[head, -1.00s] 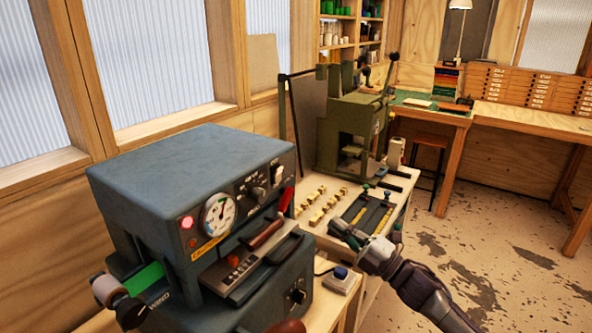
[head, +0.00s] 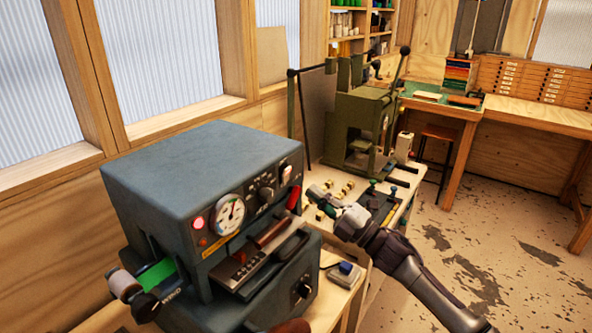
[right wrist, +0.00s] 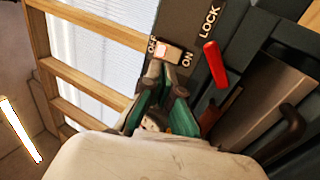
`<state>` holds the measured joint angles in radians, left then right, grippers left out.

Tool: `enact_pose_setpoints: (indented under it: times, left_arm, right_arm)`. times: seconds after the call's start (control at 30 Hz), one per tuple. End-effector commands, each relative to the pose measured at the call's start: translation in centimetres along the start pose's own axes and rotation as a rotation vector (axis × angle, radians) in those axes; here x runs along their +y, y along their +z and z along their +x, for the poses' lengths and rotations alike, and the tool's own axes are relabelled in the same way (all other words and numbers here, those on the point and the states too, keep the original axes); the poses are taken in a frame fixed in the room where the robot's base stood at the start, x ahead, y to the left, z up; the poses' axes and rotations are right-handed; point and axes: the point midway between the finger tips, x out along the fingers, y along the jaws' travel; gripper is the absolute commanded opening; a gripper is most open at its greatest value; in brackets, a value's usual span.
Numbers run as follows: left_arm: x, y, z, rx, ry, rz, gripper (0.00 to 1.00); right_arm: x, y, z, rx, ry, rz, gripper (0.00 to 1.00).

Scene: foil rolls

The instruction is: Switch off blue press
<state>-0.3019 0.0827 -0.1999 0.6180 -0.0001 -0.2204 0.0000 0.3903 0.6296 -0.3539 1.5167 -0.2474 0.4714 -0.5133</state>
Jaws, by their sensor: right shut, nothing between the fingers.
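The blue press (head: 195,160) is a blue-grey box with a dial gauge, a glowing red lamp (head: 198,223) and a red lever (head: 293,198) on its front. Its rocker switch (right wrist: 168,52) shows lit and pale in the right wrist view, between the labels OFF at left and ON at right. My right gripper (head: 316,202) is in front of the press's right end, shut and empty. In the right wrist view its fingertips (right wrist: 166,80) are just below the switch; whether they touch it I cannot tell. My left gripper is out of view.
The red lever also shows right of the switch in the right wrist view (right wrist: 216,64). A green press (head: 355,125) stands behind on a bench with small brass blocks. Open floor lies at the right.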

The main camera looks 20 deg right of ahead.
Motion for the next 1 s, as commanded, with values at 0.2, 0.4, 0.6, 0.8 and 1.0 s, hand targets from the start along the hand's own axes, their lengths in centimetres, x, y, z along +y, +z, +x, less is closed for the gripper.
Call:
enact_pose_setpoints:
  times: [0.2,0.4,0.6,0.8,1.0]
  left_arm:
    - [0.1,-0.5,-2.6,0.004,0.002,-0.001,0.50]
    - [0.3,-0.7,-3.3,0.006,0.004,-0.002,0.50]
    - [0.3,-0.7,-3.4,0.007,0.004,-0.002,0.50]
    - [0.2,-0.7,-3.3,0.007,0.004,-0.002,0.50]
    - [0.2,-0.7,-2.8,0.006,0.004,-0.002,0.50]
  right_arm:
    - [0.5,0.0,4.4,-0.001,0.002,0.002,0.00]
    - [0.1,0.0,6.1,-0.001,0.000,0.002,0.00]
    - [-0.1,0.1,6.3,-0.001,-0.001,0.000,0.00]
    - [-0.1,0.0,6.3,-0.001,0.000,0.000,0.00]
    - [0.1,0.0,6.8,0.000,0.000,0.000,0.00]
